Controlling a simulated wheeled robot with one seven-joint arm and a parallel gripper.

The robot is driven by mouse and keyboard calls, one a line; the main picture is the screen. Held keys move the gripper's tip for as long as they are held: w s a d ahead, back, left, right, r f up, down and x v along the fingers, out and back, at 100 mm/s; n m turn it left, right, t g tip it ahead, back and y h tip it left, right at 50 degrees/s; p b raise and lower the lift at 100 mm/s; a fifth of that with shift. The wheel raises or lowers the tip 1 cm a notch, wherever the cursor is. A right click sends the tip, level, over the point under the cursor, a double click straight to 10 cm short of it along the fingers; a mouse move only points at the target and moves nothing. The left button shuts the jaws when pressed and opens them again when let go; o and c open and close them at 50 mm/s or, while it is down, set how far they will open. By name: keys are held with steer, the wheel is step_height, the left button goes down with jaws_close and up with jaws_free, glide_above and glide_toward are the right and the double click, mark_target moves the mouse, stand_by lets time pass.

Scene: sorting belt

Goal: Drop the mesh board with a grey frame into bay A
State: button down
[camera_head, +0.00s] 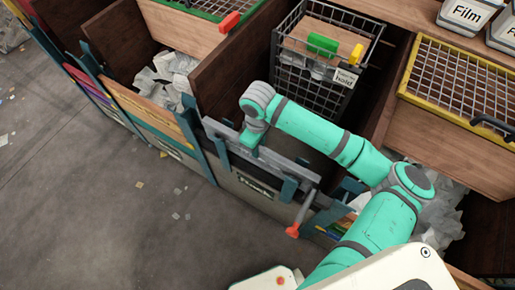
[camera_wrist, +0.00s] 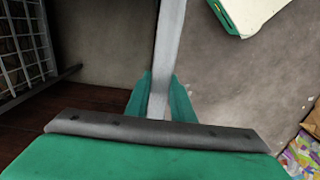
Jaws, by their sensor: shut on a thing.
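My gripper (camera_wrist: 160,95) points down at the front of the middle bay and is shut on a long grey bar (camera_wrist: 168,35). In the head view the grey bar (camera_head: 290,169) lies along the top of that bay's front, between teal uprights. It looks like the top edge of a grey-framed board, but I cannot make out mesh in it. The front panel (camera_head: 240,184) below carries a dark label that I cannot read. My fingertips are hidden in the head view.
A yellow-framed mesh panel (camera_head: 465,75) lies at the right, a green-framed one (camera_head: 205,8) at the top. A red-handled lever (camera_head: 294,230) sticks out in front. The floor (camera_head: 90,200) at the left is open.

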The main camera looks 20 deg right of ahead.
step_height(320, 180, up, 20)
steer(key=shift+f, duration=0.2)
steer(key=shift+a, duration=0.15)
stand_by(0.4)
